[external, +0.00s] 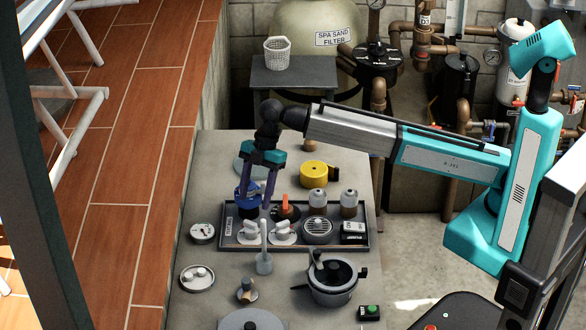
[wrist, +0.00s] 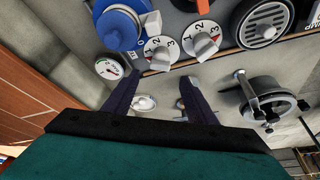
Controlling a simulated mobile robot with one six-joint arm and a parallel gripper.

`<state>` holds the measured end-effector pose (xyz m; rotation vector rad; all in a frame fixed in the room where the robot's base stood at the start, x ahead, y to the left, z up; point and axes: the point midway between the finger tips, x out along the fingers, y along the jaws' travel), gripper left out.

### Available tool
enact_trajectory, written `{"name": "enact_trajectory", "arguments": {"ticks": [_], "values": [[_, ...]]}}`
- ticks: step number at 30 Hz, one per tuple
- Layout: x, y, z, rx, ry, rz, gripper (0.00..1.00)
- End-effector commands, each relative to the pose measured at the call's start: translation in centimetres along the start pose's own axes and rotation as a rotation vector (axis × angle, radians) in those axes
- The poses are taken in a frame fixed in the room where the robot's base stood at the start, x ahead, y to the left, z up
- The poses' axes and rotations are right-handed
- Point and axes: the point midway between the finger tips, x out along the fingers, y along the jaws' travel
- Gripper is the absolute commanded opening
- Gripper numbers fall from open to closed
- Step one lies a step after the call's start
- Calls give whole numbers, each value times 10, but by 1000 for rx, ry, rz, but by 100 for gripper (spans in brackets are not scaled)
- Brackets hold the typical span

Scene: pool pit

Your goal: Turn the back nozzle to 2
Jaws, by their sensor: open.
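Two white round dials with grey-white knobs and the numbers 1, 2, 3 sit side by side on a dark tray (external: 367,240). The left dial (external: 251,232) also shows in the wrist view (wrist: 158,54), and so does the right dial (external: 283,233), there (wrist: 203,42). Which one is marked as the back nozzle is too small to read, and the exact knob settings are unclear. My gripper (external: 255,207) is open and empty, fingers pointing down above the tray near the left dial. In the wrist view its fingertips (wrist: 160,78) spread just below the left dial, apart from both knobs.
A blue valve (wrist: 118,29) stands behind the left dial. An orange-handled switch (external: 286,208) and a round speaker-like grille (external: 317,229) are close by. A grey upright lever (external: 264,255) and a dark pot (external: 332,285) stand in front. A pressure gauge (external: 202,232) lies left of the tray.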

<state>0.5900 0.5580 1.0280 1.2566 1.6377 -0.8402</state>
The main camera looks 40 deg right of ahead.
Motion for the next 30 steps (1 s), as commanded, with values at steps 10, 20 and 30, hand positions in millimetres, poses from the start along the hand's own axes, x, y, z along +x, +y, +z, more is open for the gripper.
{"name": "enact_trajectory", "arguments": {"ticks": [10, 20, 30], "values": [[40, -1, 0, -1, -1, -2, 52], [66, 0, 0, 0, 0, 0, 52], [69, 0, 0, 0, 0, 1, 52]]}}
